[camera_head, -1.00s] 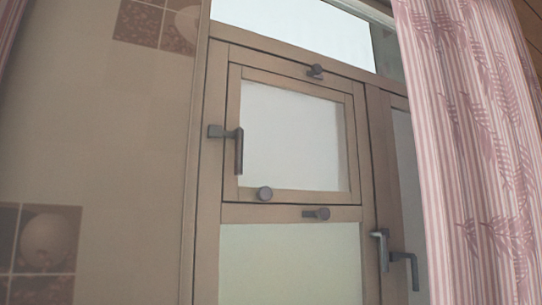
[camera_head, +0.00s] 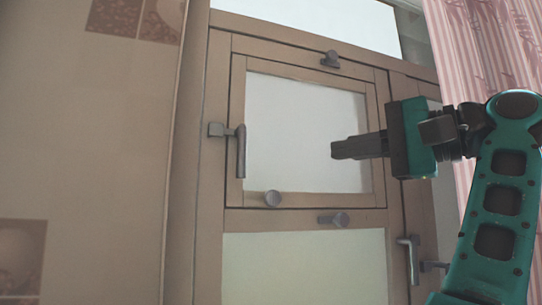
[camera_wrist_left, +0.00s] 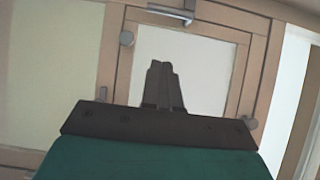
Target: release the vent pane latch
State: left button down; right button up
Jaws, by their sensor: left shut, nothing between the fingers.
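The vent pane (camera_head: 300,125) is a small framed window, and it looks closed in its frame. A dark lever handle (camera_head: 240,152) hangs straight down on its left side, beside a dark block (camera_head: 216,129) on the outer frame. A round knob (camera_head: 272,198) is on the pane's bottom rail, and a dark catch (camera_head: 330,59) is at its top. My left gripper (camera_head: 334,150) is shut and empty in front of the pane, right of the lever. In the left wrist view the gripper (camera_wrist_left: 160,66) points at the glass, with the lever (camera_wrist_left: 170,13) at the top.
A turn catch (camera_head: 333,219) sits on the rail below the pane. More lever handles (camera_head: 410,258) are at the lower right, partly behind my arm. A pink curtain (camera_head: 480,40) hangs at the right. The tiled wall (camera_head: 90,130) at the left is clear.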

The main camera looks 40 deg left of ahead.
dwell(0.3)
pick_arm(q)
jog(key=s+a, duration=0.4)
jog(key=a, duration=0.8)
jog(key=shift+s+a, duration=0.15)
jog(key=shift+a, duration=0.1)
jog(key=shift+a, duration=0.1)
